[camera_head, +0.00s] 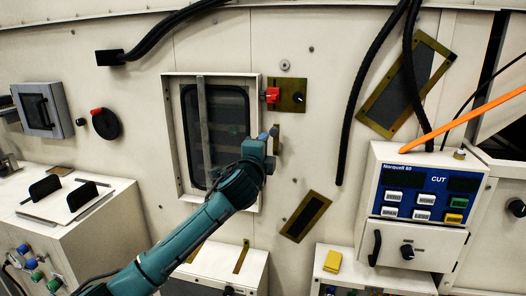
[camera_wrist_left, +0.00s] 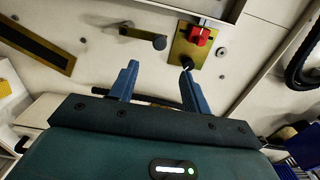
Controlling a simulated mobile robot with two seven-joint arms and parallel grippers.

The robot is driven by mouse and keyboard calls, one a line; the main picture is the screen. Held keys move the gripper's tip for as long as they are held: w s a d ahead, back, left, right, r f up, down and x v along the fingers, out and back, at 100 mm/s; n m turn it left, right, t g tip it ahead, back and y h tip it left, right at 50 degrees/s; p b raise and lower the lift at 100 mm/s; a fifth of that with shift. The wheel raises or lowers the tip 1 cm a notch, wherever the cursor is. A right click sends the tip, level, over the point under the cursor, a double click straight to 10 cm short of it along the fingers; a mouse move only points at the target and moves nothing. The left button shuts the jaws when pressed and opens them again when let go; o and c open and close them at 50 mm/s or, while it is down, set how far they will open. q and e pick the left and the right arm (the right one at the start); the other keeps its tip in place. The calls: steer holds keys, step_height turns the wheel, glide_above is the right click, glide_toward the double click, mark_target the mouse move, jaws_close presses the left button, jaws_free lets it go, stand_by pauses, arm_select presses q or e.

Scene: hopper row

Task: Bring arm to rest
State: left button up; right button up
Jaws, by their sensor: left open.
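My left arm (camera_head: 190,235) reaches up from the lower left in the head view, in front of the wall. My left gripper (camera_head: 269,136) is beside the right edge of the framed window and below the red knob. In the left wrist view its two blue fingers (camera_wrist_left: 159,67) stand apart with nothing between them, so it is open and empty. The wall lies beyond the fingertips; I cannot tell the exact gap. My right arm and gripper are in neither view.
The red knob (camera_head: 271,95) sits on a brass plate (camera_head: 291,96) and also shows in the left wrist view (camera_wrist_left: 200,36). A window frame (camera_head: 168,130) is behind my arm. A control box (camera_head: 425,200) stands at right. Black cables (camera_head: 362,95) hang between.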

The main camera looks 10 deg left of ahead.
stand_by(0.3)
arm_select(q)
steer(key=s+d+f+n+g+h, duration=0.1)
steer(key=s+f+n, duration=0.1)
steer(key=s+f, duration=0.5)
steer(key=s+d+f+n+g+h, duration=0.1)
steer(key=s+f+n+g, duration=0.15)
steer(key=f, duration=0.85)
steer(key=s+d+f+n+g+h, duration=0.1)
steer(key=s+f+n, duration=0.1)
steer(key=s+f, duration=0.5)
steer(key=s+a+f+n+g, duration=0.1)
steer(key=s+a+f+n, duration=0.1)
steer(key=s+f+n, duration=0.2)
steer(key=s+a+f+n+g, duration=0.1)
steer(key=s+f+n, duration=0.4)
steer(key=s+f, duration=0.5)
steer(key=s+g, duration=0.1)
steer(key=s, duration=0.8)
steer(key=shift+s+a+y, duration=0.3)
steer(key=shift+s+a, duration=0.05)
steer(key=shift+a, duration=0.05)
steer(key=shift+w, duration=0.1)
steer(key=shift+c, duration=0.3)
